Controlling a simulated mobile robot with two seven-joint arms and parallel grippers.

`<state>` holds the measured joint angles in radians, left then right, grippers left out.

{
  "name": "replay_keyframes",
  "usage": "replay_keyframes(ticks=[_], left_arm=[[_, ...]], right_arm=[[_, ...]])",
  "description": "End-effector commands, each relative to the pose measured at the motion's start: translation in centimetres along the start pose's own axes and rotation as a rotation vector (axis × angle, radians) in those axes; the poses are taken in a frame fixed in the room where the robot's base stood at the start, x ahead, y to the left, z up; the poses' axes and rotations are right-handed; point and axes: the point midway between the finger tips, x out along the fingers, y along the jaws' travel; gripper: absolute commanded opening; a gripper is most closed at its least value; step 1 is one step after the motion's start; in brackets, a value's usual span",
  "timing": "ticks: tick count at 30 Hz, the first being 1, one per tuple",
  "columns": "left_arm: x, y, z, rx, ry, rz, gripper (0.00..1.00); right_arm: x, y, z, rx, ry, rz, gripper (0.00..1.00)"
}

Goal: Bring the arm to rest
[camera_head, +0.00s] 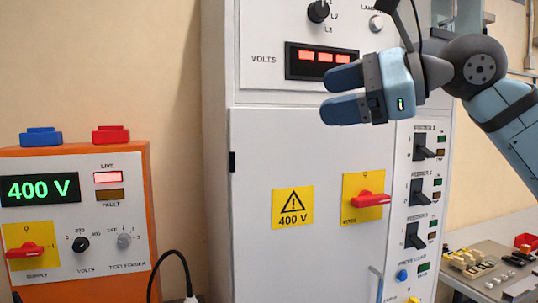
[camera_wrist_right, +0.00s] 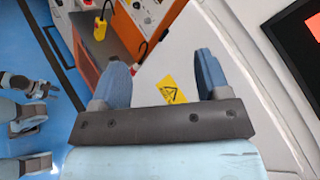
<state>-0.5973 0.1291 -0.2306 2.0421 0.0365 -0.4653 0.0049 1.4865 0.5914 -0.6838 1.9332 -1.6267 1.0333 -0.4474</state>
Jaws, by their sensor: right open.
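My right gripper (camera_head: 327,95) shows at the upper right of the head view, its arm coming in from the right. It is in front of the grey cabinet (camera_head: 262,150), level with the lower edge of the volts display (camera_head: 318,57). Its two blue fingers are apart with nothing between them; the wrist view also shows the open right gripper (camera_wrist_right: 162,68). Part of my left arm, with what looks like the left gripper (camera_wrist_right: 42,90), shows small at the left of the wrist view; its jaw state is unclear.
An orange test unit (camera_head: 110,225) reading 400 V stands at the left. The cabinet carries a red handle (camera_head: 368,200) on a yellow plate and several feeder switches. A bench (camera_head: 465,292) with small parts is at the lower right. Open air surrounds the gripper's fingertips.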

Motion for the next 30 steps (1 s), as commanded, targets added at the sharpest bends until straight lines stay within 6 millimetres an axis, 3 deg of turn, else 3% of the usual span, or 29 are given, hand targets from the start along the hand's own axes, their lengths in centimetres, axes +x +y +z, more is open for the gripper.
replay_keyframes(ticks=[1,6,11,17,23,26,30], left_arm=[[-0.1,0.2,0.1,-0.003,-0.002,0.002,0.43],[-0.2,0.6,0.5,-0.012,-0.009,0.005,0.43],[-0.2,0.7,0.5,-0.018,-0.009,0.005,0.43],[-0.2,0.8,0.5,-0.018,-0.009,0.005,0.43],[-0.2,0.5,0.5,-0.012,-0.009,0.004,0.43],[-0.2,0.4,0.5,-0.007,-0.010,0.004,0.43],[-0.2,0.2,0.6,0.000,-0.011,0.003,0.43]], right_arm=[[1.5,1.4,-1.7,0.100,-0.065,0.051,0.69],[4.4,5.2,-5.7,0.454,-0.293,0.175,0.69],[5.9,8.0,-9.7,0.822,-0.495,0.244,0.69],[6.7,11.0,-16.1,1.316,-0.727,0.257,0.69],[6.8,14.8,-24.4,1.833,-0.934,0.183,0.69],[6.6,17.5,-29.1,2.094,-1.027,0.110,0.69],[6.1,22.8,-36.0,2.459,-1.144,-0.038,0.69]])
